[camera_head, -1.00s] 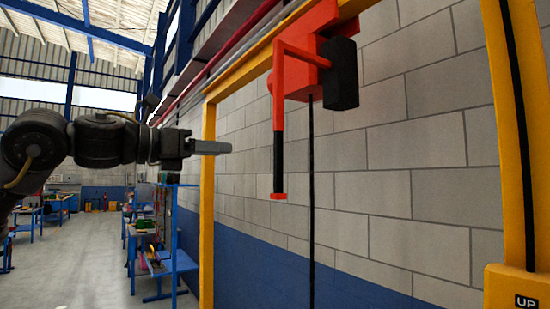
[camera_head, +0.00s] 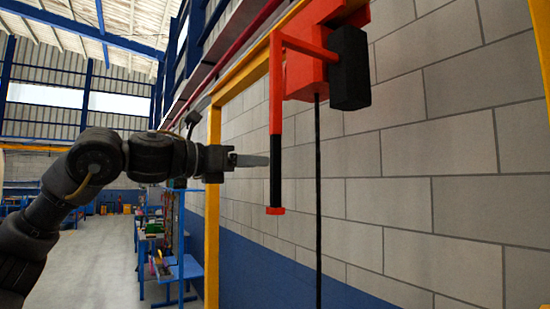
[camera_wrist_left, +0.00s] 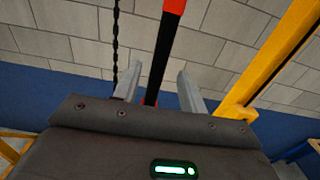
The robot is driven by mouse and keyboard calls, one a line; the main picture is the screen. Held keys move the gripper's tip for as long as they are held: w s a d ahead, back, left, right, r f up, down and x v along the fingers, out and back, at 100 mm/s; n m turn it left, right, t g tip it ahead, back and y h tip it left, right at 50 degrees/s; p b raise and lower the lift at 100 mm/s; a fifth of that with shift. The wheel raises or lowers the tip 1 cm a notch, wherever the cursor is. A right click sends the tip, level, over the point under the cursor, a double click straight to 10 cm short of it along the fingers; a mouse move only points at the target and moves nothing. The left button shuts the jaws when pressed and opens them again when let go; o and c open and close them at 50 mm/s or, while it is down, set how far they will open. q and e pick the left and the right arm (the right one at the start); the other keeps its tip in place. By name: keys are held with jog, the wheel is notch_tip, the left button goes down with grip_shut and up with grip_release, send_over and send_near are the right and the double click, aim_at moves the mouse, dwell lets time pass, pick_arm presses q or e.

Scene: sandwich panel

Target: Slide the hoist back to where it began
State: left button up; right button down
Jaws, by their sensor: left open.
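The red hoist (camera_head: 308,72) with a black block on its right side hangs from the yellow overhead beam (camera_head: 246,76). Its hanging handle has a red upper rod, a black grip (camera_head: 276,168) and a red end cap. My left gripper (camera_head: 262,161) is level with the black grip, just left of it in the head view. In the left wrist view the fingers of my left gripper (camera_wrist_left: 157,85) are apart, and the black grip (camera_wrist_left: 161,72) shows between them. I cannot tell whether they touch it. My right gripper is not in view.
A thin dark chain (camera_head: 318,200) hangs from the hoist. A yellow post (camera_head: 213,215) stands left of the handle, behind my gripper. The block wall (camera_head: 420,180) lies behind. Blue workbenches (camera_head: 180,270) stand farther back at the left.

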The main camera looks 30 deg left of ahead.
aim_at(272, 163)
pick_arm(q)
jog(key=p+x, duration=0.1)
jog(key=x, duration=0.4)
jog(key=shift+w+p, duration=0.2)
jog(key=shift+p, duration=0.1)
jog(key=shift+w+d, duration=0.3)
jog(key=shift+d, duration=0.05)
jog(key=shift+w+f, duration=0.1)
jog(key=shift+w, duration=0.1)
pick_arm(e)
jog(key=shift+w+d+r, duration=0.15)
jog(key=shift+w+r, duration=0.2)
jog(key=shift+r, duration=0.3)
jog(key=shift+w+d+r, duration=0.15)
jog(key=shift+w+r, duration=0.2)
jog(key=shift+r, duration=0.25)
pick_arm(q)
jog(key=c, duration=0.7)
grip_shut()
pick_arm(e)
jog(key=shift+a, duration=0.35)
